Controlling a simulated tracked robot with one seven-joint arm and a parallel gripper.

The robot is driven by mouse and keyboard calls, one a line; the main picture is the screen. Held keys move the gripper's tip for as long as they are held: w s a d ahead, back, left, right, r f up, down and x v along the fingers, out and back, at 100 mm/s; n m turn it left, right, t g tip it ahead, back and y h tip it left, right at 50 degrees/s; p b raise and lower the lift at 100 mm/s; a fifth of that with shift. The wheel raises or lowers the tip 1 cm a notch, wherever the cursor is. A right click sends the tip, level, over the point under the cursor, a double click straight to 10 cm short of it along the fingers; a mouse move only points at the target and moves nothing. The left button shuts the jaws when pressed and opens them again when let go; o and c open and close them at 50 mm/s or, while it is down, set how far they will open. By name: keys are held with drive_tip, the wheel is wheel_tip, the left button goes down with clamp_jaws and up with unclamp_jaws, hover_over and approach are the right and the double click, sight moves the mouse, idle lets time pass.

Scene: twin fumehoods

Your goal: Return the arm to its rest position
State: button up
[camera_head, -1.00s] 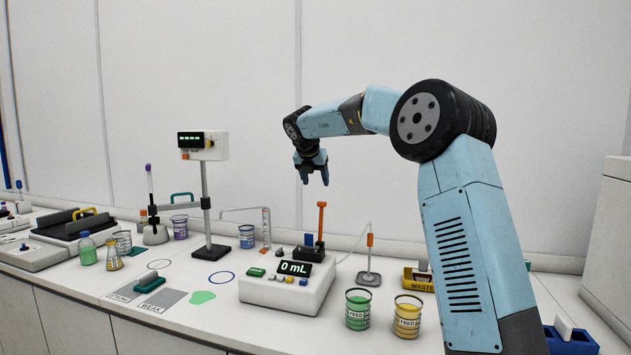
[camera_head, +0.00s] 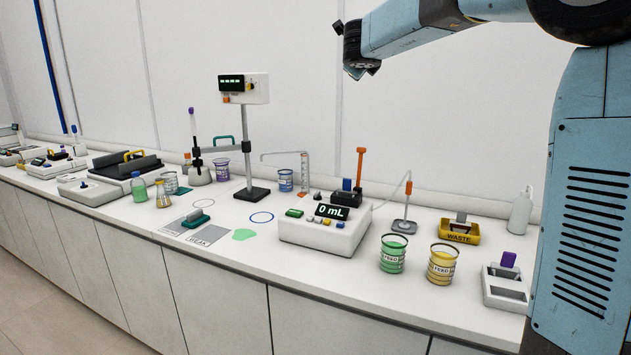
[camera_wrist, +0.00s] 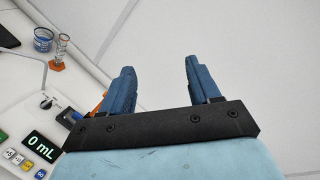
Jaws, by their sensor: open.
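My gripper (camera_wrist: 160,85) shows in the wrist view with two blue fingers well apart and nothing between them. Behind the fingers is the pale wall, with a strip of bench at the left. In the head view my arm rises at the right and reaches left at the top of the picture, high above the bench (camera_head: 225,295). The wrist end of the arm shows there at the upper middle; the fingers cannot be made out in that view.
A dosing unit reading 0 mL (camera_head: 325,232), a green feed beaker (camera_head: 392,255) and a yellow feed beaker (camera_head: 442,266) stand on the bench. A yellow waste holder (camera_head: 459,231) is at the right. A tall display stand (camera_head: 247,140) rises left of the arm. Air around the gripper is clear.

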drive_tip(key=s+a+f+n+g+y, duration=0.1)
drive_tip(key=s+f+n+y, duration=0.15)
drive_tip(key=s+n, duration=0.6)
drive_tip(key=s+a+f+n+g+y, duration=0.1)
drive_tip(key=s+n+y, duration=0.3)
drive_tip(key=s+n, duration=0.5)
drive_tip(key=s+d+f+n+g+h, duration=0.1)
drive_tip(key=s+d+f+n+g, duration=0.1)
drive_tip(key=s+f, duration=0.5)
drive_tip(key=s+d+f+n+g+h, duration=0.1)
drive_tip(key=s+d+f+n+g, duration=0.2)
drive_tip(key=s, duration=0.9)
drive_tip(key=s+d+f+n+g+h, duration=0.2)
drive_tip(key=s+d+f+n, duration=0.3)
drive_tip(key=s+f, duration=0.5)
wheel_tip(320, 180, down, 3)
drive_tip(key=shift+s+d+r+g, duration=0.25)
drive_tip(key=shift+d+g, duration=0.35)
drive_tip(key=shift+d, duration=0.65)
